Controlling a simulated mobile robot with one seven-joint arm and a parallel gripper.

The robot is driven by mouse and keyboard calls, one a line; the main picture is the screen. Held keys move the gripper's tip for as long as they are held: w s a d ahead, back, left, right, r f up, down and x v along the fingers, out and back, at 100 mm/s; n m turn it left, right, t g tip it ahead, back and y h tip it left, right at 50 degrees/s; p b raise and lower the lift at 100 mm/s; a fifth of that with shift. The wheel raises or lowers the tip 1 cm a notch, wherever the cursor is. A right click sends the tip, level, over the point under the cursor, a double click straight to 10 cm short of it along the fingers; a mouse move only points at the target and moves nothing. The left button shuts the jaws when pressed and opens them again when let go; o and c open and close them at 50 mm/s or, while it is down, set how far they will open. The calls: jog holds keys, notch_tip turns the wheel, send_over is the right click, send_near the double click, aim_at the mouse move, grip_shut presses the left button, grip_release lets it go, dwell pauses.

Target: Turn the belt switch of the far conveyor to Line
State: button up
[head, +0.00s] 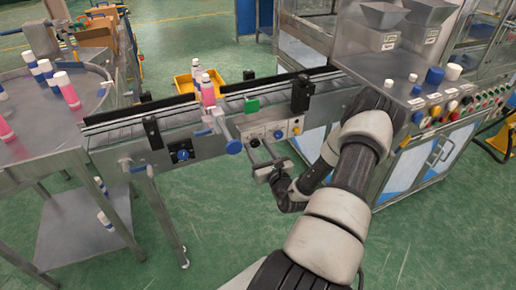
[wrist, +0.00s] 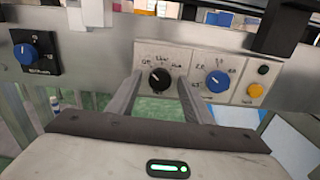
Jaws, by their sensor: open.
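A pale control panel (head: 285,130) is on the side of the conveyor (head: 225,118); it also fills the middle of the wrist view (wrist: 205,55). It carries a black rotary switch (wrist: 159,78) with small position labels around it. Its white mark seems to point up and left, but the labels are too blurred to read surely. My gripper (wrist: 161,85) is open, its two fingers on either side of the black switch. Contact cannot be told. In the head view my gripper (head: 262,150) is in front of the panel.
A blue knob (wrist: 217,81) sits just right of my right finger, with black and orange buttons farther right. Another blue knob (wrist: 29,51) is on the left. A pink-white can (head: 208,92) stands on the conveyor. A control cabinet (head: 425,140) is at right.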

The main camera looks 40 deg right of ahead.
jog(key=shift+c, duration=0.3)
jog(key=c, duration=1)
jog(key=shift+m, duration=0.3)
jog(key=m+p, duration=0.2)
jog(key=m, duration=0.1)
jog(key=shift+m, duration=0.3)
jog(key=m+p, duration=0.2)
jog(key=m, duration=0.3)
jog(key=shift+m, duration=0.4)
jog(key=o, duration=1.1)
jog(key=shift+c, duration=0.2)
